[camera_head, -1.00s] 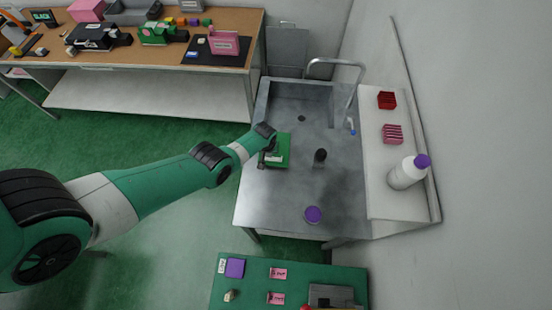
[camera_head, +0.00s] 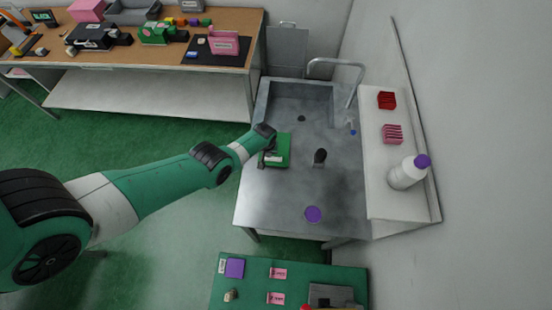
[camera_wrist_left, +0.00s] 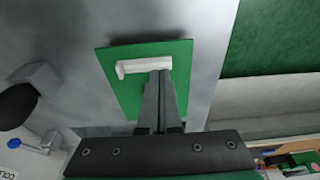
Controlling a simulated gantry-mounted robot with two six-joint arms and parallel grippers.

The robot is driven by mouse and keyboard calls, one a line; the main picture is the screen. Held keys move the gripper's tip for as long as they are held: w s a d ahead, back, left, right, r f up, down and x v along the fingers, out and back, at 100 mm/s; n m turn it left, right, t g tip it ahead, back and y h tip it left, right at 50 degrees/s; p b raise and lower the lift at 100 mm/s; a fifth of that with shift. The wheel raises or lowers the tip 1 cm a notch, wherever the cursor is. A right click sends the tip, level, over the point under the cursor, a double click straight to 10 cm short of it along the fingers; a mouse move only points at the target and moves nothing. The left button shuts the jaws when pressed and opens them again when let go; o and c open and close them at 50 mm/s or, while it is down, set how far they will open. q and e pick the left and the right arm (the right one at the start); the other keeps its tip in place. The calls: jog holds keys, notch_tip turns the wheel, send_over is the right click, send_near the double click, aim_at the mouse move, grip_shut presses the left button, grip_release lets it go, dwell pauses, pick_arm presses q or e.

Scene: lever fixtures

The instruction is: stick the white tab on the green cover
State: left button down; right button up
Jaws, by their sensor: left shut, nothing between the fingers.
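The green cover (camera_head: 284,146) is a flat green plate at the left side of the metal sink counter. It also shows in the left wrist view (camera_wrist_left: 122,92). The white tab (camera_wrist_left: 145,65) is an L-shaped white strip that appears to lie against the upper part of the cover's face. My left gripper (camera_wrist_left: 161,76) is shut and empty, with its fingertips at the tab's lower edge. I cannot tell whether they touch it. In the head view my left gripper (camera_head: 268,147) is over the cover's left part. My right gripper is not in view.
The metal counter (camera_head: 270,205) holds a black knob (camera_head: 320,156) and a purple disc (camera_head: 313,214). A faucet (camera_head: 340,64) stands at the back. The counter's front is mostly clear.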

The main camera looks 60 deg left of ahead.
pick_arm(q)
jog(key=shift+f+b, duration=0.8)
dwell(0.5)
jog(key=shift+r, duration=0.1)
dwell(0.4)
notch_tip(320, 180, up, 7)
jog(key=p, duration=0.7)
dwell(0.3)
